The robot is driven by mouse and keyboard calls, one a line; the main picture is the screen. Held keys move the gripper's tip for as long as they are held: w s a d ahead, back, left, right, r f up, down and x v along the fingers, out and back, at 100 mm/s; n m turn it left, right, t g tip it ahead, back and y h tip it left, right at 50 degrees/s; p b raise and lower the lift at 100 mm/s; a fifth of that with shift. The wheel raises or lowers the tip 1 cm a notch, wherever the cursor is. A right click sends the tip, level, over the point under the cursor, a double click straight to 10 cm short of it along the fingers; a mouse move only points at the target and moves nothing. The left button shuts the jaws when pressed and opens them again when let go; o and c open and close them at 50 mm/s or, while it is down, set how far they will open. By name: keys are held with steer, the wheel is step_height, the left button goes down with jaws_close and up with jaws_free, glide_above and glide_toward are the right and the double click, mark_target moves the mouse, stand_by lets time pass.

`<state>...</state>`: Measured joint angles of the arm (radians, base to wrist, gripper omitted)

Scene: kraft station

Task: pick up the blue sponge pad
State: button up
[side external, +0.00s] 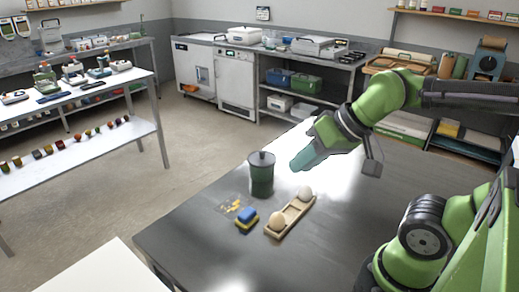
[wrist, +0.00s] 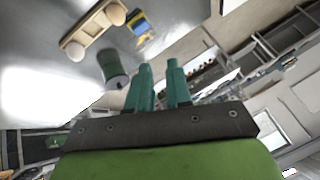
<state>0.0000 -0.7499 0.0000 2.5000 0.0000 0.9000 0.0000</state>
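The blue sponge pad (side external: 246,222) has a yellow layer and lies on the dark table, left of the wooden tray. In the wrist view the blue sponge pad (wrist: 140,24) shows near the top, beside the tray. My gripper (side external: 300,164) is in the air above the table, to the right of and higher than the green canister. In the wrist view the two teal fingers of my gripper (wrist: 160,72) stand apart with a gap and nothing between them. The gripper is well away from the sponge.
A dark green lidded canister (side external: 262,176) stands behind the sponge. A wooden tray (side external: 283,222) with two pale round objects lies right of it. Small yellow bits (side external: 232,205) lie next to the sponge. The table's front (side external: 290,262) is mostly clear.

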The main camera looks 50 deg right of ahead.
steer(key=o, duration=1.3)
steer(key=n+g+h, duration=0.2)
steer(key=n+g, duration=0.2)
steer(key=g, duration=0.3)
glide_toward(247, 212)
step_height(247, 212, down, 10)
steer(key=shift+w+f, duration=0.1)
